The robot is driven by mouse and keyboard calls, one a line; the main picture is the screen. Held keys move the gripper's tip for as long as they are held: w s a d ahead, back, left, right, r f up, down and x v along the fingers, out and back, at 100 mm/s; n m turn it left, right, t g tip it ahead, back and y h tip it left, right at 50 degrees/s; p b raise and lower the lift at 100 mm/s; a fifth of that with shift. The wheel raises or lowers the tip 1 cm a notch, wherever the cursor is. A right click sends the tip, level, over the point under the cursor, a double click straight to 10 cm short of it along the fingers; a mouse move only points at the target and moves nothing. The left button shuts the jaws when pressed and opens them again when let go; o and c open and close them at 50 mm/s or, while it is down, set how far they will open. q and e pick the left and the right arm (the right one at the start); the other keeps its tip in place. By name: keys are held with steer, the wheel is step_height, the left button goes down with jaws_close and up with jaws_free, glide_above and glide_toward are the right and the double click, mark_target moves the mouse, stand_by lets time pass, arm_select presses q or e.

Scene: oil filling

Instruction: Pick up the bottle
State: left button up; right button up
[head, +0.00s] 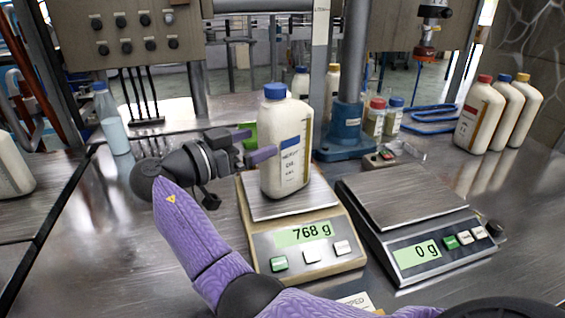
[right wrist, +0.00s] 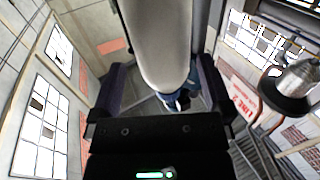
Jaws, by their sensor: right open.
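A cream bottle (head: 287,145) with a blue cap and a blue-and-white label stands upright on the left scale (head: 305,248), which reads 768 g. My right gripper (head: 258,144) is open at the bottle's left side, its fingers level with the upper body. The nearer fingertip overlaps the bottle's left edge; the farther finger ends beside that edge. In the right wrist view the pale bottle (right wrist: 160,45) shows between the two spread fingers, with a gap on each side. I cannot tell whether either finger touches it. My left gripper is not in view.
An empty second scale (head: 415,205) reading 0 g stands to the right. A blue-based post (head: 350,132) and small bottles (head: 376,117) are behind. Several cream bottles (head: 480,115) stand at the far right.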

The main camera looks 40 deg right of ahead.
mark_target(278, 133)
steer(key=d, duration=0.6)
steer(key=shift+s+r+b, duration=0.1)
steer(key=shift+s+b, duration=0.1)
steer(key=shift+b, duration=0.15)
steer(key=shift+a, duration=0.1)
jaws_close()
